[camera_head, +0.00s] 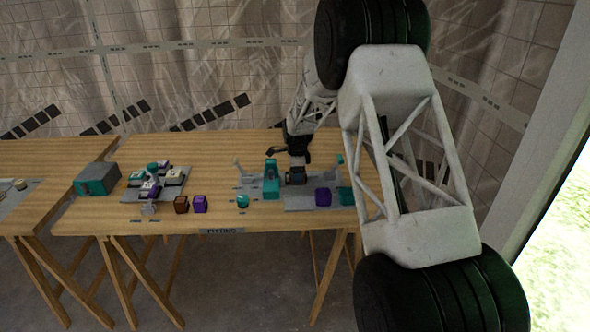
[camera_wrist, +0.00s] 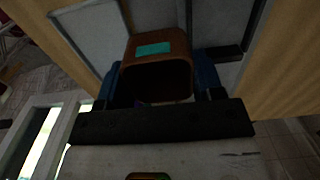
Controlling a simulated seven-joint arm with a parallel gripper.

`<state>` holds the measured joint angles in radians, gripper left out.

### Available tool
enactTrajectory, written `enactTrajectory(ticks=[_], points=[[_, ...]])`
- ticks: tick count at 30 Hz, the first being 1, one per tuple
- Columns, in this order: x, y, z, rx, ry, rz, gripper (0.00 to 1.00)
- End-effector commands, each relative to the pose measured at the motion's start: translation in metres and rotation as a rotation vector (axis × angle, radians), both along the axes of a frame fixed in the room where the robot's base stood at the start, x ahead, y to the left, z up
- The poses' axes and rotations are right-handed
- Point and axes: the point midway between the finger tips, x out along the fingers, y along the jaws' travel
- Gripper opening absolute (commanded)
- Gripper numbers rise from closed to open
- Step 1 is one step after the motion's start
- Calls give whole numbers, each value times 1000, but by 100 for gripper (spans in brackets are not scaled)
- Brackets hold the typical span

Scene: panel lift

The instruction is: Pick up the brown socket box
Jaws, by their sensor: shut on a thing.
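The brown socket box (camera_wrist: 165,62), with a teal patch on its side, sits between the two blue fingers of my gripper (camera_wrist: 158,82) in the wrist view. The fingers touch its opposite sides, and its open end faces the camera. In the head view my gripper (camera_head: 297,175) is over the right part of the table, beside a teal block. The held box is small and dark there, mostly covered by the gripper. I cannot tell whether it touches the surface below. A second brown box (camera_head: 181,204) stands on the table near the front edge.
A purple box (camera_head: 200,204) stands next to the second brown box. A teal block (camera_head: 271,180) is close left of my gripper; a purple box (camera_head: 323,196) is close right, on a grey plate (camera_head: 299,203). A grey tray with several blocks lies left. Bare wood (camera_head: 225,170) separates them.

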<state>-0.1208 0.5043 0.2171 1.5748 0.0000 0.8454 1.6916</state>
Motion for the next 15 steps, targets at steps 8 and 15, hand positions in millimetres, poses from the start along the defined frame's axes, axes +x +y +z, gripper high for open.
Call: enactTrajectory(ticks=[8, 15], points=[[-42, -5, 5, 0, 0, 0, 38], [-69, -8, 7, 0, 0, 0, 38]])
